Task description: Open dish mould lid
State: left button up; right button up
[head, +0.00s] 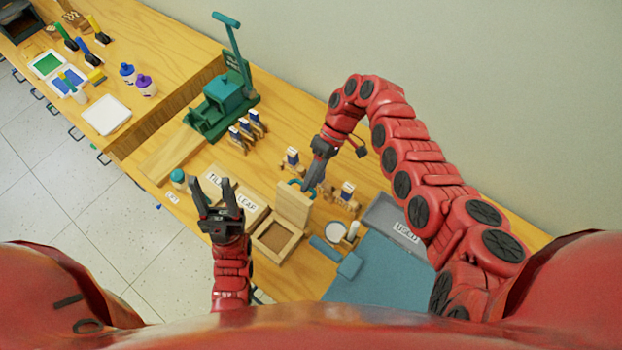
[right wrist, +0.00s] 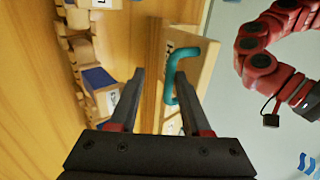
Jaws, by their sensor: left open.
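The dish mould is a small wooden box (head: 275,238) on the table, with its inside visible. Its wooden lid (head: 293,207) stands raised, roughly upright, at the box's back edge. A teal handle (head: 298,186) is on the lid; it also shows in the right wrist view (right wrist: 183,75). My right gripper (head: 309,189) is at the raised lid, beside the handle. In the right wrist view its fingers (right wrist: 158,78) are apart, with the right fingertip overlapping the handle; contact is unclear. My left gripper (head: 215,186) is open and empty, left of the box.
Small wooden stamps with blue blocks (head: 347,190) stand near the wall. A grey USED tray (head: 385,213) and blue mat (head: 375,280) lie right of the mould. A green press (head: 222,103) stands further back.

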jog(key=shift+s+r, duration=0.1)
jog(key=shift+r, duration=0.05)
jog(key=b+v, duration=0.4)
jog(key=v, duration=0.4)
jog(key=shift+w+d+r, duration=0.15)
jog(key=shift+w+r, duration=0.05)
jog(key=shift+w, duration=0.1)
jog(key=b+v, duration=0.2)
jog(key=v, duration=0.1)
jog(key=shift+r, duration=0.15)
